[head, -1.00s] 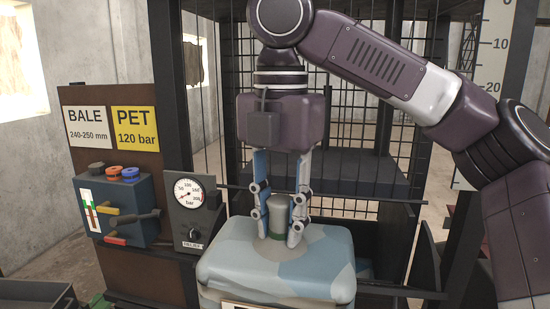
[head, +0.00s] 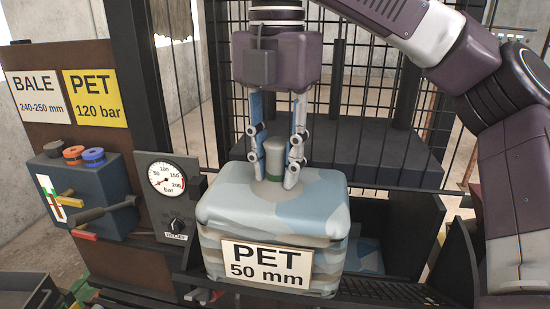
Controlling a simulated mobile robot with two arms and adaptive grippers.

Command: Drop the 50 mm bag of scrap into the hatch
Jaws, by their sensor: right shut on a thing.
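The bag of scrap (head: 216,232) is a pale blue and grey block with a white label reading "PET 50 mm" on its front. It has a short grey-green knob (head: 274,157) on top. My right gripper (head: 276,172) comes down from above and is shut on this knob, one finger on each side. The bag hangs upright in front of the caged machine, over a dark opening with black side walls (head: 416,222), which appears to be the hatch. The bag hides much of this opening. Bluish scrap (head: 366,256) shows inside, right of the bag. My left gripper is not in view.
A brown panel at left carries "BALE 240-250 mm" and "PET 120 bar" signs (head: 95,98), a blue valve box with levers (head: 85,200) and a pressure gauge (head: 168,180). A wire cage (head: 375,90) stands behind. A dark bin (head: 30,292) is at lower left.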

